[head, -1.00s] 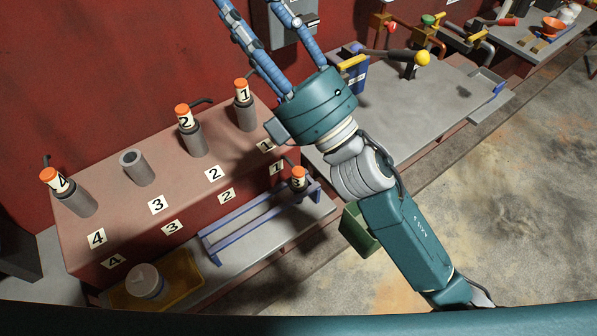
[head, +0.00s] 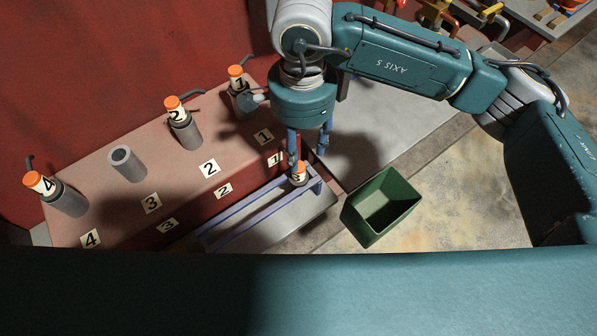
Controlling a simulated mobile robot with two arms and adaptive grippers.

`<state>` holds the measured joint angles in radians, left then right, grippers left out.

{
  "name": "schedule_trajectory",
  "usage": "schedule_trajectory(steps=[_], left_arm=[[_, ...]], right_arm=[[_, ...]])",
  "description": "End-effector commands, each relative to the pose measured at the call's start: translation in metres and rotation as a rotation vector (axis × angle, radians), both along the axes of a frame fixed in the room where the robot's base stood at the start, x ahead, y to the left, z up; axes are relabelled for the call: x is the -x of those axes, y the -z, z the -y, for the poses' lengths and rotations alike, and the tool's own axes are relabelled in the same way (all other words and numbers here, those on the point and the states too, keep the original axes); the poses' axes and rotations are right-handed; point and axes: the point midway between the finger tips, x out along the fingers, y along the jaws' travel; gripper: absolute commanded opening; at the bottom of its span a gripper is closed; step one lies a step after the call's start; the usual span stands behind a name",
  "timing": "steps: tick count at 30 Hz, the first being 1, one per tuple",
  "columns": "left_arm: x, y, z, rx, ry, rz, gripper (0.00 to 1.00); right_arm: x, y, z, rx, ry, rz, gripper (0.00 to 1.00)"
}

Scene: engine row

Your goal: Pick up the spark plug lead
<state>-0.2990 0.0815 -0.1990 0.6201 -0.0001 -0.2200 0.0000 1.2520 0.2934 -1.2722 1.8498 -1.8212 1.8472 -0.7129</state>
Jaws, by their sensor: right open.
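The spark plug lead (head: 298,179), with an orange top and a white label that seems to read 3, stands at the right end of the blue rail rack (head: 242,219) in front of the engine block. My right gripper (head: 308,163) points down over that end of the rack. Its two blue fingers are apart, one beside the lead and partly covering it, the other to its right. I cannot tell whether a finger touches the lead. The open grey socket 3 (head: 126,161) on the block is empty. My left gripper is not in view.
Leads 4 (head: 42,184), 2 (head: 176,109) and 1 (head: 238,78) sit on their sockets along the block. A green open bin (head: 381,207) stands right of the rack. A grey bench top (head: 400,112) lies behind, under my right arm. A teal surface fills the bottom.

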Motion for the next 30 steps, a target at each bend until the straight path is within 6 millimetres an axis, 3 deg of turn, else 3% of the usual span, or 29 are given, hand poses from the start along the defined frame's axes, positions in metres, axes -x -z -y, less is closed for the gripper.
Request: schedule_trajectory(steps=[4,11,15,18,28,30], left_arm=[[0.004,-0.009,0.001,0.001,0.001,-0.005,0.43],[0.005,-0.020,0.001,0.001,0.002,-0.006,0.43],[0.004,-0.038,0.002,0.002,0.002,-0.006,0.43],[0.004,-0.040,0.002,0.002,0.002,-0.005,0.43],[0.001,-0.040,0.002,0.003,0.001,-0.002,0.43],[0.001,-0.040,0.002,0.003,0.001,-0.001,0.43]], right_arm=[[0.001,0.020,-0.001,-0.002,0.001,-0.005,0.44],[0.003,0.037,-0.003,-0.003,0.001,-0.007,0.44],[0.008,0.057,-0.007,-0.004,0.000,-0.009,0.44],[0.006,0.072,-0.006,-0.004,0.002,-0.006,0.44],[0.005,0.082,-0.007,-0.005,0.000,-0.003,0.44],[0.005,0.082,-0.007,-0.005,0.000,-0.003,0.30]])
